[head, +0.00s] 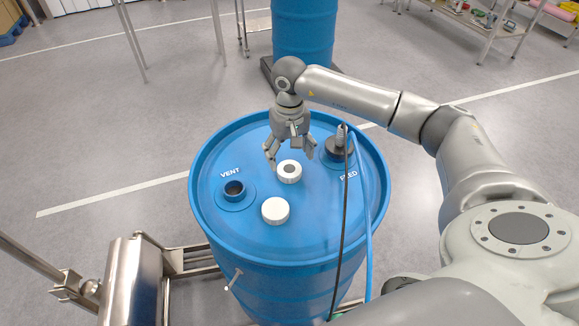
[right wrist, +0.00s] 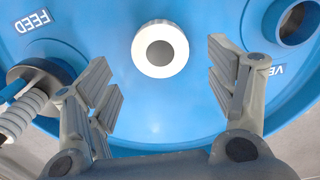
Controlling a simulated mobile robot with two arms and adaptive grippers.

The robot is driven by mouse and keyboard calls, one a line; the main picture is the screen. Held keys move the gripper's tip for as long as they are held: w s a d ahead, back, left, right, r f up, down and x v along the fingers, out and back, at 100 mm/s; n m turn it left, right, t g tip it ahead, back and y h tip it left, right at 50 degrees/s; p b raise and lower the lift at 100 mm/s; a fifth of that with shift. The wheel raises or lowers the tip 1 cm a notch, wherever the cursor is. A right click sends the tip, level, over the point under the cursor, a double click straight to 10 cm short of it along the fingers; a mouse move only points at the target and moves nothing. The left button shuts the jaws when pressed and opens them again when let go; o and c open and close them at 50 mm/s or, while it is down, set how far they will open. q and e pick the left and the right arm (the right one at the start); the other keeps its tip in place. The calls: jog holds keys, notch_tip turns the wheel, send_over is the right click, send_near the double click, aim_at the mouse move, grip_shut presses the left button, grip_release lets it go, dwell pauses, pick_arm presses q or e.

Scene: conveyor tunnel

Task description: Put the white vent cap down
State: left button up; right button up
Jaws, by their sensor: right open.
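A white round cap with a grey centre (head: 289,178) lies on the blue drum's lid (head: 240,155), near its middle. It also shows in the right wrist view (right wrist: 140,60). A second, plain white cap (head: 276,211) lies nearer the front of the lid. I cannot tell which is the vent cap. The vent opening (head: 233,190), marked VENT, is uncovered at the left of the lid. My right gripper (head: 290,157) is open above the grey-centred cap, its fingers spread apart from the cap and holding nothing. My left gripper is not in view.
A black feed fitting (head: 339,149) stands at the lid's right, with black and blue hoses (head: 365,220) running down the front. Another blue drum (head: 303,35) stands behind. A steel cylinder (head: 133,285) stands at the front left. The lid's left back is clear.

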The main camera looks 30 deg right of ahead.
aim_at(289, 168)
notch_tip(289, 168, up, 7)
jog(key=b, duration=0.1)
dwell(0.6)
